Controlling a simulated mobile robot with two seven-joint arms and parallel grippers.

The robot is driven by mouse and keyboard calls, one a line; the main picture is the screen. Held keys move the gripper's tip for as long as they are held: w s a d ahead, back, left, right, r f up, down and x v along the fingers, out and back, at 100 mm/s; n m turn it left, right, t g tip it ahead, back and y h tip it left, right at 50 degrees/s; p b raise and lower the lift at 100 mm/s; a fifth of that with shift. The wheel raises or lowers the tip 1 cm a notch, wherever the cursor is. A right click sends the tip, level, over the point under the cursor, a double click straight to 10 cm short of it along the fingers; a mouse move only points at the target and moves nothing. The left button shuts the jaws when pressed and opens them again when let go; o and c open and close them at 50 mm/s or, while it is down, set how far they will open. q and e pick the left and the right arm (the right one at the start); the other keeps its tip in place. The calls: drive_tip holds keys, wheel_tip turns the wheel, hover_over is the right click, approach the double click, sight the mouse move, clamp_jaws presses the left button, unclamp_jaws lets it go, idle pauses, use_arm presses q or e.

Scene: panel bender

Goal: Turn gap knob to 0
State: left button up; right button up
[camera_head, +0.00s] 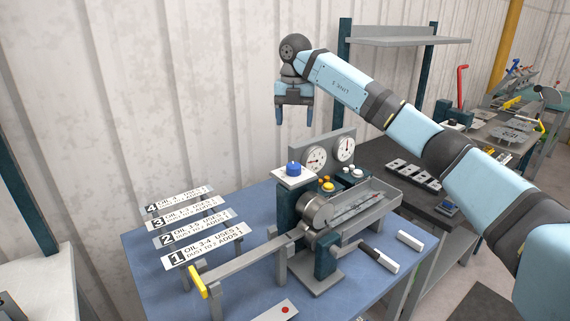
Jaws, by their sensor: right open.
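My right gripper (294,117) hangs with its fingers pointing down, open and empty, in the air above the bender (325,255). A blue round knob (293,168) sits on a white square plate on top of the bender, below the gripper and apart from it. It looks like the gap knob, but its label and setting are too small to read. Two round white dials (316,159) stand on an upright panel just behind and right of the knob. My left gripper is not in view.
The bender stands on a blue table (220,290). Several numbered signs (205,252) stand at its left. A yellow-ended lever (197,281) reaches toward the front left. A grey tray (365,203) with thin pieces sits right of the knob. A shelf (410,41) is behind.

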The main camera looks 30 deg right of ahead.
sight(294, 164)
wheel_tip(294, 164, down, 14)
drive_tip(key=shift+s+r+p, duration=0.1)
drive_tip(key=shift+r+p, duration=0.1)
drive_tip(key=shift+p, duration=0.55)
drive_tip(key=c, duration=0.9)
